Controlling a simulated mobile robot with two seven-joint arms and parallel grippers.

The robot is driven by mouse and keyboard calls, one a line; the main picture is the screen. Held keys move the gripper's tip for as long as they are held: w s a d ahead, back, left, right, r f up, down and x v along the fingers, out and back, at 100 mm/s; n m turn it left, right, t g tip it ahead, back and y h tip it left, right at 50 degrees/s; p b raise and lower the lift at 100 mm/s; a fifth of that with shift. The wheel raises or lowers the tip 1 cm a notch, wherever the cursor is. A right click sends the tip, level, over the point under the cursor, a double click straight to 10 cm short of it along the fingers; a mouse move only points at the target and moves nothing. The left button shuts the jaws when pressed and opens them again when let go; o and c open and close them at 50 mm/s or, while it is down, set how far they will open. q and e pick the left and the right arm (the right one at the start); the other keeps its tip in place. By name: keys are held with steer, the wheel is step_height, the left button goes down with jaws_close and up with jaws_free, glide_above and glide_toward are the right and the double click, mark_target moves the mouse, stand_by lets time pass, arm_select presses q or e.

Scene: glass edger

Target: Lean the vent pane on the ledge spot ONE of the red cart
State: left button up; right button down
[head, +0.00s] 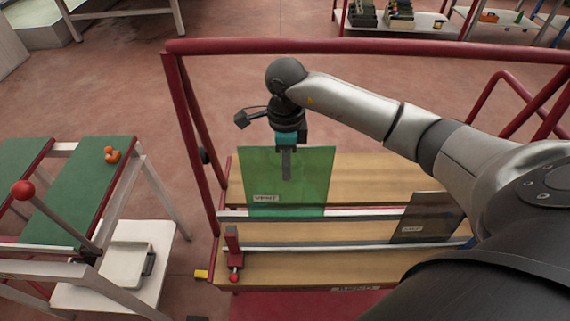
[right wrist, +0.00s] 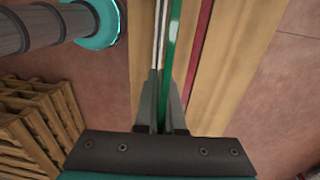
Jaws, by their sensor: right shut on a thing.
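My right gripper (head: 287,165) is shut on the upper part of a green glass pane (head: 313,185) with a small label at its lower left. The pane stands nearly upright over the left part of the red cart (head: 350,46). Its lower edge is at the white rail (head: 370,212) of the wooden ledge; I cannot tell if it touches. In the right wrist view the pane (right wrist: 173,60) shows edge-on between the fingers (right wrist: 167,105). The spot's marking cannot be made out. My left gripper is not in view.
A dark pane (head: 427,217) leans on the cart's right part. A red clamp (head: 233,245) stands at the cart's front left. A green-topped table (head: 85,190) with an orange item (head: 112,155) stands to the left. A wooden pallet (right wrist: 35,125) shows in the right wrist view.

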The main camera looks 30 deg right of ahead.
steer(key=b, duration=0.7)
glide_toward(285, 216)
steer(key=shift+f+b, duration=2.95)
steer(key=shift+f, duration=0.8)
steer(key=shift+f+b, duration=0.45)
steer(key=shift+f, duration=0.1)
steer(key=c, duration=1)
jaws_free()
steer(key=shift+o, duration=0.3)
steer(key=shift+s+f, duration=0.1)
steer(key=shift+s, duration=0.05)
